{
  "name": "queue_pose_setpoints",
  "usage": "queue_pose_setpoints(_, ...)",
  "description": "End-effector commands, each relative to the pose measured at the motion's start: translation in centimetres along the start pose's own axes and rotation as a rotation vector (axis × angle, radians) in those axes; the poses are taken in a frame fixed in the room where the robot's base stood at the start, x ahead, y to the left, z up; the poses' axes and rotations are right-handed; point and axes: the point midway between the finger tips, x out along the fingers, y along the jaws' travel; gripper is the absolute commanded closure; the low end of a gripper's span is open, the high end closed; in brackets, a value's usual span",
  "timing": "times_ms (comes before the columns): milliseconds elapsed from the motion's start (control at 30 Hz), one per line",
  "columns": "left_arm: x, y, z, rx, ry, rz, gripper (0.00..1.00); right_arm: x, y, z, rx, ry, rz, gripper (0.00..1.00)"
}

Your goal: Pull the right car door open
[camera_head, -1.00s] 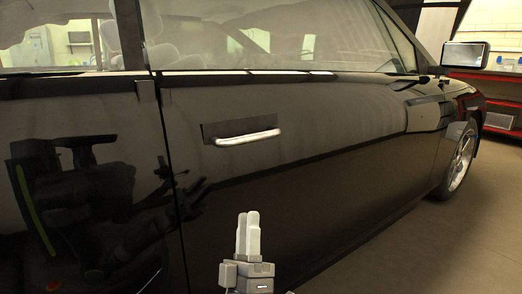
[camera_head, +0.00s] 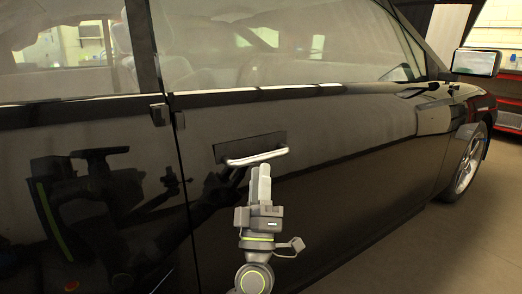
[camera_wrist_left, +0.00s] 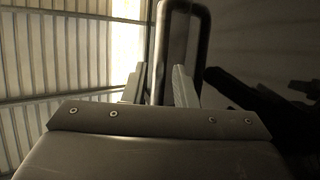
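The black car door (camera_head: 340,170) fills the middle of the head view and looks shut, flush with the panel to its left. Its silver bar handle (camera_head: 270,156) sits in front of a dark recess plate. My left gripper (camera_head: 260,170) points up at the handle from just below it. In the left wrist view the fingers (camera_wrist_left: 160,85) stand apart, with the handle bar (camera_wrist_left: 161,50) running between and beyond them. I cannot tell whether either finger touches it. My right gripper is not in view.
A side mirror (camera_head: 476,62) sticks out at the upper right. The front wheel (camera_head: 468,162) stands beyond the door. The floor (camera_head: 440,245) at the lower right is clear.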

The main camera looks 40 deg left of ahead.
Motion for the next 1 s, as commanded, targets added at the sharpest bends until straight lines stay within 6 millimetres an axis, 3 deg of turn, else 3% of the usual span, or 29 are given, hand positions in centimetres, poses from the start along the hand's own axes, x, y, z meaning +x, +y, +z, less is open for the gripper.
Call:
queue_pose_setpoints(100,2.1,0.1,-0.1,0.002,0.001,0.003,0.75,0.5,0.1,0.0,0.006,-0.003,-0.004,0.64)
queue_pose_setpoints(300,4.1,0.0,0.0,0.0,0.001,0.0,0.75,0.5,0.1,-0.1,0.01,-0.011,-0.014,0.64)
queue_pose_setpoints(667,4.5,-0.1,0.0,0.001,0.0,-0.001,0.75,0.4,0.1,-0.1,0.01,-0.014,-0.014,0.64)
queue_pose_setpoints(867,4.5,-0.1,0.0,0.0,0.0,-0.001,0.98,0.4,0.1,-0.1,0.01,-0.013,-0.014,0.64)
queue_pose_setpoints(1000,4.5,-0.1,0.0,0.0,0.0,-0.001,1.0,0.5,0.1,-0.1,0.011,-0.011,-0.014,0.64)
